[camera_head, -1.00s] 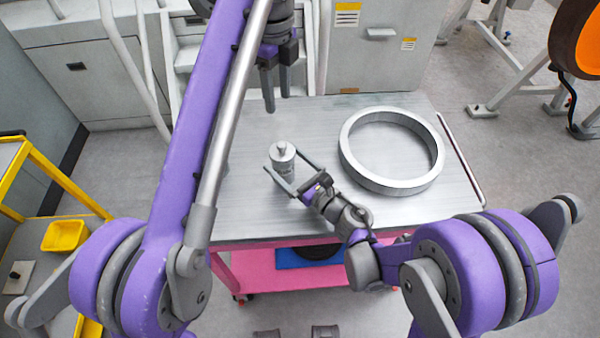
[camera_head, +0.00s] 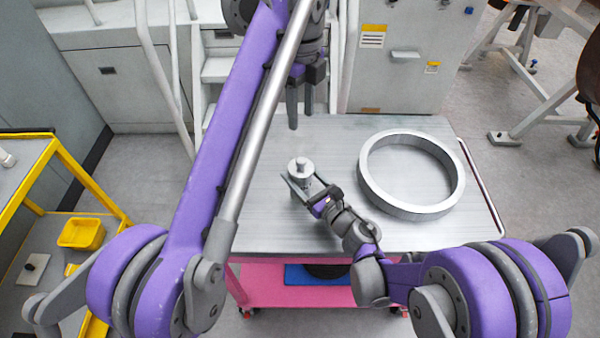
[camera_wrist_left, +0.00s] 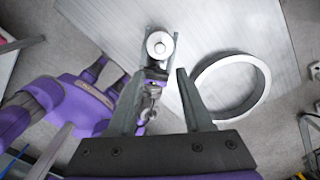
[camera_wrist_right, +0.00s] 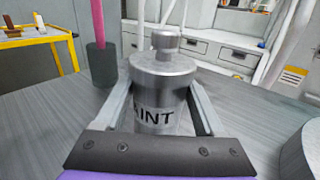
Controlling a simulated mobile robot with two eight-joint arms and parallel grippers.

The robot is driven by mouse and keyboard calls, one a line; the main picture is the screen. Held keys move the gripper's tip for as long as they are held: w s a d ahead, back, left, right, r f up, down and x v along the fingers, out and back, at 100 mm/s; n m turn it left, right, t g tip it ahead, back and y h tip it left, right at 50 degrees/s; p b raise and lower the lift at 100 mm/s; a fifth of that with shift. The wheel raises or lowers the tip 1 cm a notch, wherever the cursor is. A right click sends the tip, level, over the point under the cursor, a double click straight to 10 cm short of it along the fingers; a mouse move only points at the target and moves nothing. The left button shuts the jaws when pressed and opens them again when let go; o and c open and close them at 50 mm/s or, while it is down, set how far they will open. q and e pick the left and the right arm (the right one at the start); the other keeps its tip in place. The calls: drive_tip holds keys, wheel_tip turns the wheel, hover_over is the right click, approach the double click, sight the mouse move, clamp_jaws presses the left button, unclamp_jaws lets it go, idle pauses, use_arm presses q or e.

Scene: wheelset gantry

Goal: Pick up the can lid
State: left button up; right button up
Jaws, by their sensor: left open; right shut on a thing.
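The can (camera_wrist_right: 165,112) is a silver cylinder lettered "INT" in the right wrist view, upright on the metal table. Its lid (camera_wrist_right: 165,62) with a round knob sits on top; the lid also shows in the head view (camera_head: 301,165) and from above in the left wrist view (camera_wrist_left: 160,46). My right gripper (camera_head: 296,190) is shut on the can's body, one finger on each side. My left gripper (camera_head: 300,106) is open and empty, pointing down above and behind the can. In the left wrist view the lid lies between and beyond its fingers (camera_wrist_left: 163,85).
A large metal ring (camera_head: 365,188) lies on the table (camera_head: 265,222) to the right of the can. A pink lower shelf (camera_head: 270,284) is under the tabletop. A yellow cart (camera_head: 62,150) stands at the left, and a grey cabinet (camera_head: 395,85) behind the table.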

use_arm(q)
drive_tip(key=shift+o, duration=0.3)
drive_tip(key=shift+o, duration=1.3)
drive_tip(key=o, duration=0.5)
drive_tip(key=shift+f+n, duration=0.2)
drive_tip(key=shift+n, duration=0.7)
drive_tip(key=shift+c, duration=0.2)
drive_tip(key=n, duration=0.3)
drive_tip(key=f+n, duration=0.1)
drive_tip(key=n, duration=0.2)
drive_tip(key=shift+w+f, duration=0.1)
drive_tip(key=shift+w, duration=0.05)
drive_tip(key=n, duration=0.7)
hover_over(301, 160)
drive_tip(key=f, duration=0.7)
drive_tip(key=shift+w+f, duration=0.3)
drive_tip(key=shift+f, duration=0.05)
drive_tip(key=shift+s+f, duration=0.15)
drive_tip(key=shift+f, duration=1.3)
drive_tip(key=shift+s+f, duration=0.1)
drive_tip(key=shift+f, duration=1.3)
